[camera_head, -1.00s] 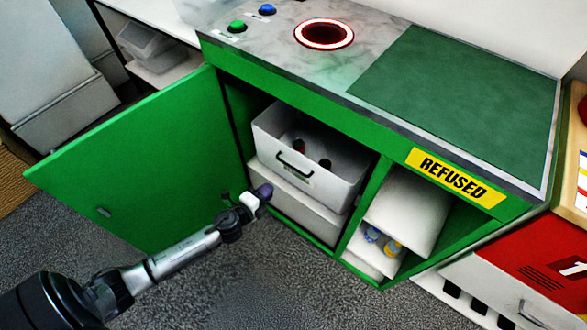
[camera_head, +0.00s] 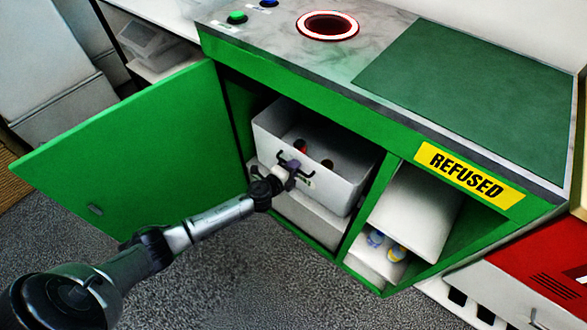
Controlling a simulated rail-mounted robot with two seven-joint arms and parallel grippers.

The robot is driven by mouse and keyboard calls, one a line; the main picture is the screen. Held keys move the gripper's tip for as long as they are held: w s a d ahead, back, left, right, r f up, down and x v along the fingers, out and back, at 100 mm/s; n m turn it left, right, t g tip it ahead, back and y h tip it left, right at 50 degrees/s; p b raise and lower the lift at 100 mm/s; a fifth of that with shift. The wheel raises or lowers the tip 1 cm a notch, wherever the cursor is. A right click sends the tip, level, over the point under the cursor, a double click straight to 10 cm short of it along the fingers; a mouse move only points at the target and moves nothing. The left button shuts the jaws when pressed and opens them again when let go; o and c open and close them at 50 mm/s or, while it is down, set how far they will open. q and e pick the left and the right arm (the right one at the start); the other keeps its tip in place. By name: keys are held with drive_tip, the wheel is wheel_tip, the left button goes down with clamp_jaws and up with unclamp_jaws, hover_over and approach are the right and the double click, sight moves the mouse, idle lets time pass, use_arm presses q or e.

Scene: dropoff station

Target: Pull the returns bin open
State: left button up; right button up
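The returns bin (camera_head: 335,190) is a white box with a dark handle (camera_head: 290,160) on its front. It sits inside the green cabinet (camera_head: 235,95), behind the swung-open green door (camera_head: 140,150). Dark and red items show inside the bin. My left gripper (camera_head: 291,170) is at the bin's front, over the handle. Whether its fingers are open or closed around the handle is too small to tell. My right gripper is not in view.
A yellow REFUSED sign (camera_head: 469,174) marks the right compartment, where bottles (camera_head: 385,243) lie under a white sloped panel (camera_head: 415,210). The open door stands to the left of my arm. Buttons (camera_head: 237,17) and a red-ringed hole (camera_head: 328,25) are on the countertop. Grey floor (camera_head: 250,270) is clear in front.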

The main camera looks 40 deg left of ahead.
use_arm(q)
drive_tip(key=shift+w, duration=0.1)
clamp_jaws()
idle(0.5)
